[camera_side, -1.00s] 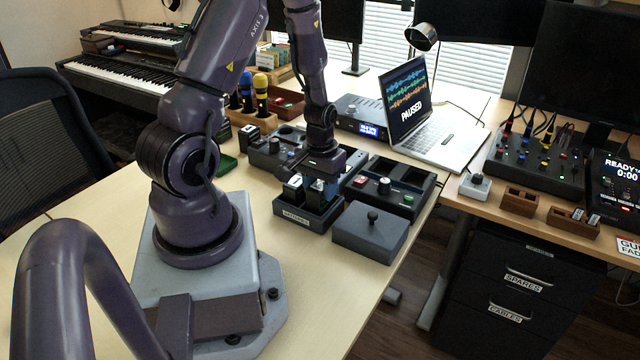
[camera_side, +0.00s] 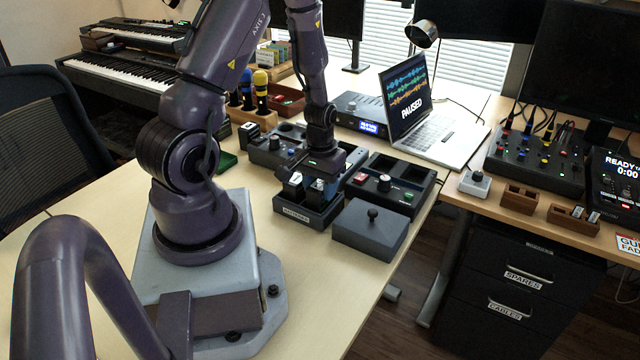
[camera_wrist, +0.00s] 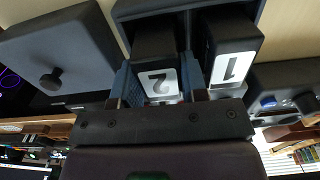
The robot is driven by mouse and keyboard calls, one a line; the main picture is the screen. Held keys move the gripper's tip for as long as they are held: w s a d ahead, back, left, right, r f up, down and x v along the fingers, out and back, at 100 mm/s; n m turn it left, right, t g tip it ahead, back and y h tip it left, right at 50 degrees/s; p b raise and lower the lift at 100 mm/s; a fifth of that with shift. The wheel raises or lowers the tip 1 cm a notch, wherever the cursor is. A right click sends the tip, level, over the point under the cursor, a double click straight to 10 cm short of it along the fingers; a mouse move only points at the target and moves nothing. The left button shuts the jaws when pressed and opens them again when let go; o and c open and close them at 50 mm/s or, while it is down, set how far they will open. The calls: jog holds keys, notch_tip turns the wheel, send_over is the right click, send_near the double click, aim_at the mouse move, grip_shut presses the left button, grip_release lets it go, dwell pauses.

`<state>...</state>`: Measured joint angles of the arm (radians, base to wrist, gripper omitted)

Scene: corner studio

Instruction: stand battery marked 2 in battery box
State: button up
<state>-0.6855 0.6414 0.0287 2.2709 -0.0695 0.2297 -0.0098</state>
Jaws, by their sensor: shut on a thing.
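The battery box (camera_side: 309,211) is a dark open-topped box on the near desk, with a label on its front. In the wrist view its rim (camera_wrist: 183,10) shows at the top. The battery marked 2 (camera_wrist: 158,62) is between the two fingers of my gripper (camera_wrist: 160,82), which is shut on it. Its far end goes into the left compartment there; whether it touches the bottom is hidden. The battery marked 1 (camera_wrist: 233,62) stands in the compartment beside it. In the side view my gripper (camera_side: 321,187) is over the box and largely hides battery 2.
A dark lid with a knob (camera_side: 370,228) lies right of the box, close to it. Control units (camera_side: 391,190) stand behind it, and a laptop (camera_side: 430,125) farther back. A grey bin or tray is green-edged at left (camera_side: 227,161).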

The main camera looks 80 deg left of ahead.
jog(key=shift+f, duration=0.35)
jog(key=o, duration=1.2)
jog(key=shift+r, duration=3)
jog(key=shift+r, duration=2.5)
